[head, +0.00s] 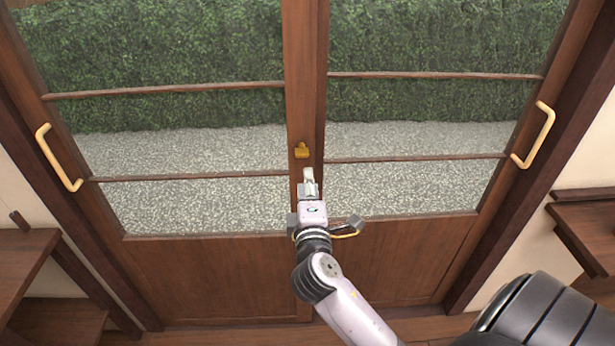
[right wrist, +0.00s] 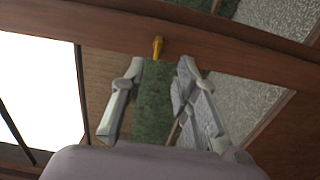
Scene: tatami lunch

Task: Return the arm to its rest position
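My right gripper (head: 308,178) is in front of the middle stile of the wooden double door (head: 210,275), just below a small brass latch (head: 302,150). In the right wrist view the two fingers of the gripper (right wrist: 161,70) stand apart with nothing between them. The brass latch (right wrist: 158,47) shows there just beyond the fingertips, and no contact with it can be seen. My right arm reaches up from the lower right in the head view. My left gripper is not in view.
The door's panels have light handles at the left (head: 58,157) and right (head: 535,135) and look closed. Wooden shelves stand at the left (head: 28,262) and right (head: 585,225). Gravel and a hedge (head: 160,65) show through the glass.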

